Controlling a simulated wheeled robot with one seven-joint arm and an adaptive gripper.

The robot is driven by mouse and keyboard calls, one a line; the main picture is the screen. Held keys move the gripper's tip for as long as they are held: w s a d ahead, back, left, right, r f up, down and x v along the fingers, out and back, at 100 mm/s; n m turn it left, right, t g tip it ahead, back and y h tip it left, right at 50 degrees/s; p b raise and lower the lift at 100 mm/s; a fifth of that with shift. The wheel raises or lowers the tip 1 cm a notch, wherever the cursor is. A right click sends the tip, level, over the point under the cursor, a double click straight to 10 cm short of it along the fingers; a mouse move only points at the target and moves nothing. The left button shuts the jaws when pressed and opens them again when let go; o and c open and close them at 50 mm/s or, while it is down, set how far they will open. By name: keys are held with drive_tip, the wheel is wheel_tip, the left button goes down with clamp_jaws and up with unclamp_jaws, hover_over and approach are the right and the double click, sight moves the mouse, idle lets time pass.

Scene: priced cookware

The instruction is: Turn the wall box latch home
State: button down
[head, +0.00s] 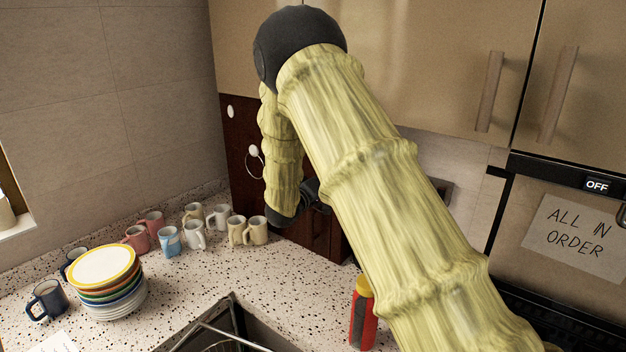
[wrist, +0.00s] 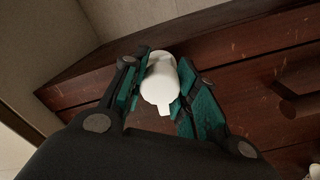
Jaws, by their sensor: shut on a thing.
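The wall box latch (wrist: 160,86) is a rounded white knob with a short tab pointing down and slightly right in the wrist view. It sits against a dark red-brown wooden front (wrist: 250,75). My gripper (wrist: 163,92) is shut on the latch, with one teal-padded finger on each side of it. In the head view my gripper (head: 314,194) is a small dark shape at the wooden wall panel (head: 240,130), partly covered by my arm. The latch itself is hidden there.
Several mugs (head: 196,234) stand on the speckled counter near the panel. A plate stack (head: 106,280) is at the left, a sink (head: 225,325) at the front, and a red bottle (head: 362,318) beside my arm. White fittings (head: 254,150) are on the panel.

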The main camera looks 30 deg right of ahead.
drive_tip(key=shift+s+f, duration=0.2)
drive_tip(key=shift+f, duration=0.25)
idle(1.4)
drive_tip(key=c, duration=1.2)
unclamp_jaws()
drive_tip(key=shift+o, duration=0.2)
drive_tip(key=shift+r, duration=0.1)
